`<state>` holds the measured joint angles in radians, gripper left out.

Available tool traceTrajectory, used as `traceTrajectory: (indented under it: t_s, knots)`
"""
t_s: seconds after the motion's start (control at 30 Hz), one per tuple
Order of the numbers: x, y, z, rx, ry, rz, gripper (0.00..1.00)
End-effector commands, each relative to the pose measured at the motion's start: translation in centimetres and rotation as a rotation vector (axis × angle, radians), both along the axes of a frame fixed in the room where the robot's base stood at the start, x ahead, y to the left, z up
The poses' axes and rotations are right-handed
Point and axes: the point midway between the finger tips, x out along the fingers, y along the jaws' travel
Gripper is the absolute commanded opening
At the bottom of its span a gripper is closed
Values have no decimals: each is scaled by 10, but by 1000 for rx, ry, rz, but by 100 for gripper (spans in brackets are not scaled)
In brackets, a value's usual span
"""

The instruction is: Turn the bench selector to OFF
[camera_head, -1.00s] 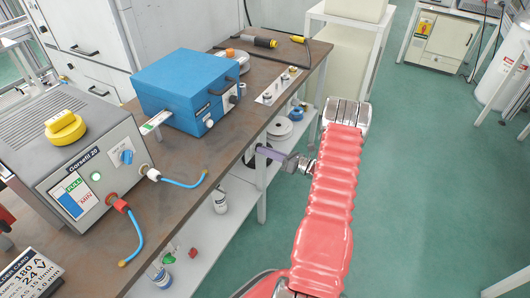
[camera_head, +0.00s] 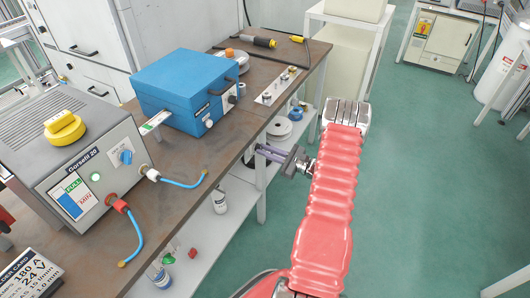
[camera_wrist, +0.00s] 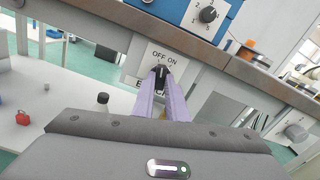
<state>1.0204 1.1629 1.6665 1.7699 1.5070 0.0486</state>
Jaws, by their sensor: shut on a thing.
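The bench selector (camera_wrist: 160,71) is a small black knob on a white plate marked OFF and ON, on the bench's front edge in the wrist view. My gripper (camera_wrist: 160,82) has its two purple fingers shut on the knob, one on each side. The fingers hide the lower part of the plate, and I cannot tell surely which mark the knob points to. In the head view my gripper (camera_head: 262,152) reaches left to the bench front, and the selector is hidden there.
The brown bench top (camera_head: 200,165) carries a blue box (camera_head: 185,90) and a grey welding unit (camera_head: 85,165) with a yellow knob. A lower shelf (camera_head: 205,235) holds bottles and small parts. Green floor to the right is open.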

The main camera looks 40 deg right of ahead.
Motion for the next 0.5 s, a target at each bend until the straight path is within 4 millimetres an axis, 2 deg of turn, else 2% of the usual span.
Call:
traceTrajectory:
  t_s: [0.2, 0.5]
  knots:
    - [-1, 1, -1, -148, -52, 1, 0]
    - [-1, 1, -1, -251, -89, 3, 0]
